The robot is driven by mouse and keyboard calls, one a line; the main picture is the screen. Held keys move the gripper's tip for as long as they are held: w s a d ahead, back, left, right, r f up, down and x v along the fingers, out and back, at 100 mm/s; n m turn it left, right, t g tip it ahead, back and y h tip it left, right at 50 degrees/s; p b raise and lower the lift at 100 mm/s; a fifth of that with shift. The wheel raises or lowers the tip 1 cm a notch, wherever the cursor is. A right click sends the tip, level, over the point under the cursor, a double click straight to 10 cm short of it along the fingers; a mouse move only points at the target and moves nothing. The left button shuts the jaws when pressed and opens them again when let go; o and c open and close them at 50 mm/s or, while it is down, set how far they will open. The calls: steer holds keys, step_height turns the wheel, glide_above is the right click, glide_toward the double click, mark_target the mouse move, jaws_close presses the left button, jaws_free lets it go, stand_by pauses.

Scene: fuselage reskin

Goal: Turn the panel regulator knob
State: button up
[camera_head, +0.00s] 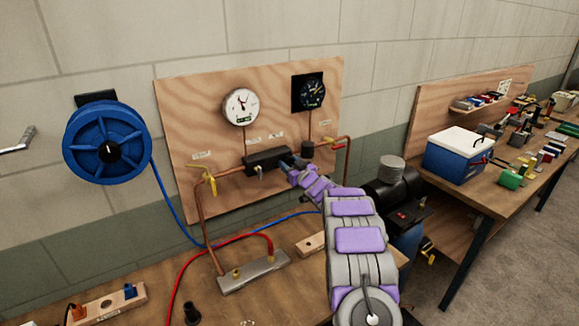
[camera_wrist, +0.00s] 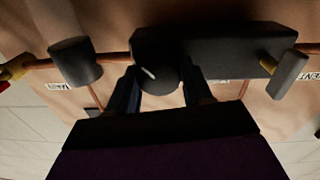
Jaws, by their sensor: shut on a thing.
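The regulator is a black block (camera_head: 262,159) on the upright plywood panel (camera_head: 190,105), between copper pipes. In the wrist view the block (camera_wrist: 228,50) lies across the top. Its round black knob (camera_wrist: 157,62) with a short white mark faces the camera. My gripper (camera_wrist: 160,88) has one dark finger on each side of the knob and is shut on it. The white mark slants from upper left to lower right. In the head view my gripper (camera_head: 289,164) reaches the block's right end, and the knob is hard to make out there.
A white gauge (camera_head: 240,106) and a dark gauge (camera_head: 312,92) sit above the block. A yellow-handled valve (camera_head: 209,181) is left; a black cylinder (camera_head: 307,150) and another valve (camera_head: 334,144) are right. A blue hose reel (camera_head: 105,143) hangs left. A metal manifold (camera_head: 253,272) lies on the bench below.

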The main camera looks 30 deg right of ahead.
steer(key=n+b, duration=0.1)
steer(key=n, duration=0.2)
steer(key=shift+d+f+n+b, duration=0.1)
steer(key=shift+f+n+b, duration=0.05)
steer(key=shift+n+b, duration=0.25)
steer(key=n+b, duration=0.2)
steer(key=n, duration=0.1)
steer(key=shift+f+n, duration=0.15)
steer(key=shift+n, duration=0.15)
steer(key=n+b, duration=0.3)
steer(key=shift+f+n+y, duration=0.1)
steer(key=shift+n+y, duration=0.3)
steer(key=shift+n+b, duration=0.95)
steer(key=shift+n, duration=0.55)
steer(key=o, duration=1)
steer(key=shift+o, duration=0.2)
steer(key=shift+s, duration=0.1)
steer(key=s+p, duration=0.2)
steer(key=s, duration=1.5)
steer(key=shift+d+f, duration=0.2)
steer(key=shift+f, duration=0.2)
